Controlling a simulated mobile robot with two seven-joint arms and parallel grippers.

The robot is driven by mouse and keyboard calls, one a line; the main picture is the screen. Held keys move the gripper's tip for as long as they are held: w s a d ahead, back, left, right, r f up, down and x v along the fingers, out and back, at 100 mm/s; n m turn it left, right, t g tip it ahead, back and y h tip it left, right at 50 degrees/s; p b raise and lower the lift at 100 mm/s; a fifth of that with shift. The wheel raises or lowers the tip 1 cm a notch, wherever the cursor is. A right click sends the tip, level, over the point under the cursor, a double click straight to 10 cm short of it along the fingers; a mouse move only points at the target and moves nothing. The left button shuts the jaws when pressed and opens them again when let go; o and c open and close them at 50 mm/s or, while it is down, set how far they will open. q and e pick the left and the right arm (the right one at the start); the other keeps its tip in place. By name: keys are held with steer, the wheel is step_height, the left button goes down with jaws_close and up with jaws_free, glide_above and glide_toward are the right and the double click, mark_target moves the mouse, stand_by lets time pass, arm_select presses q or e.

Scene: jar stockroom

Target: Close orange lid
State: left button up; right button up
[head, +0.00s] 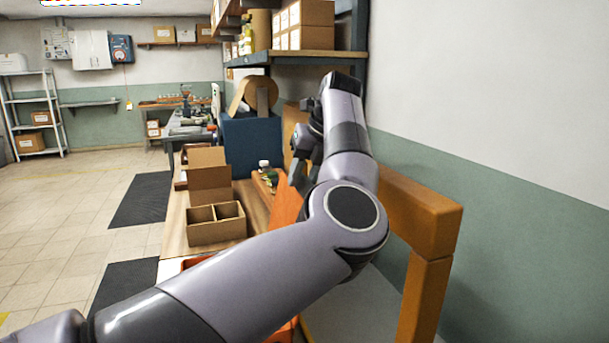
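An orange panel (286,206), which looks like the raised orange lid, stands tilted at the right side of the wooden table. My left arm hides much of it, and its hinge side cannot be seen. Orange parts also show below my arm near the bottom of the view. My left gripper (297,174) points down just above and behind the top of the orange panel. Its fingers are small and partly hidden, so I cannot tell whether they are open or touch the panel. My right gripper is not in view.
A divided cardboard box (217,228) with its flap up stands on the wooden table (176,232). A white-capped jar (264,167) is behind it. An orange-brown frame (425,225) stands right of my arm, near the wall. A loaded shelf (305,57) hangs behind.

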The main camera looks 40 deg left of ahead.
arm_select(q)
jaws_close()
stand_by(1.4)
